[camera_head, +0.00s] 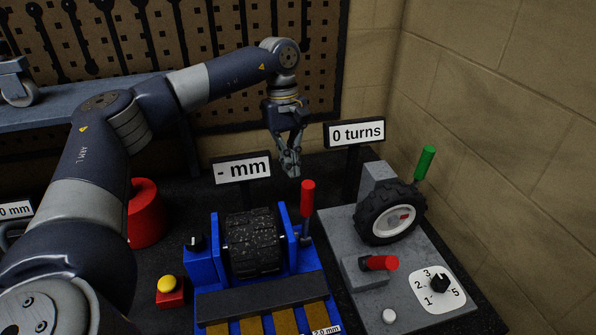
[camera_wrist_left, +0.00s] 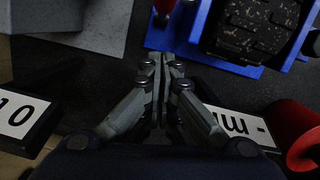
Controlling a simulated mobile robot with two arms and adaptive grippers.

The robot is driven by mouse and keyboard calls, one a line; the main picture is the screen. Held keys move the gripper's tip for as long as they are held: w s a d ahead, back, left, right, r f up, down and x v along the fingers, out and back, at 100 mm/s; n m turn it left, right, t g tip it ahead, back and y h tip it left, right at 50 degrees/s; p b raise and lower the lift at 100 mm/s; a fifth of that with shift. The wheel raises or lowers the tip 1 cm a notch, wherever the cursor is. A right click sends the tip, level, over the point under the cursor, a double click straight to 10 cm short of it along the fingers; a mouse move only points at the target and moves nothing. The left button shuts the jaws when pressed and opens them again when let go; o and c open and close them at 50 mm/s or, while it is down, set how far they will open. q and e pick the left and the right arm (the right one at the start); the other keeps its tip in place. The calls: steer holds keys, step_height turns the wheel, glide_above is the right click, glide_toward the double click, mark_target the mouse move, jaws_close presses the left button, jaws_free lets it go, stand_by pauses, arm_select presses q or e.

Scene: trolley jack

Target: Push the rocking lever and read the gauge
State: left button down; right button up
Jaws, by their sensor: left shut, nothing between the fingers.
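A lever with a red grip (camera_head: 307,198) stands upright at the right side of the blue stand (camera_head: 210,270), which holds a black tyre (camera_head: 254,242). The gauge sign (camera_head: 241,168) behind the stand reads "- mm"; it shows upside down and partly covered in the left wrist view (camera_wrist_left: 238,124). My left gripper (camera_head: 290,168) points down, shut and empty, above and behind the red grip and apart from it. In the left wrist view, its closed fingertips (camera_wrist_left: 165,58) lie below a red bit of the lever (camera_wrist_left: 163,8) at the top edge. My right gripper is out of view.
Right of the stand, a grey base (camera_head: 420,312) carries a wheel (camera_head: 390,212) with a green handle (camera_head: 425,163), a short red lever (camera_head: 379,263) and a numbered dial (camera_head: 439,284). A "0 turns" sign (camera_head: 357,133) stands behind. A yellow-topped button (camera_head: 169,287) is at left.

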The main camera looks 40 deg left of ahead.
arm_select(q)
steer(key=s+d+p, duration=0.1)
steer(key=s+d+f, duration=0.1)
steer(key=d, duration=0.1)
steer(key=shift+d+p, duration=0.25)
steer(key=shift+p, duration=0.15)
steer(key=shift+w, duration=0.1)
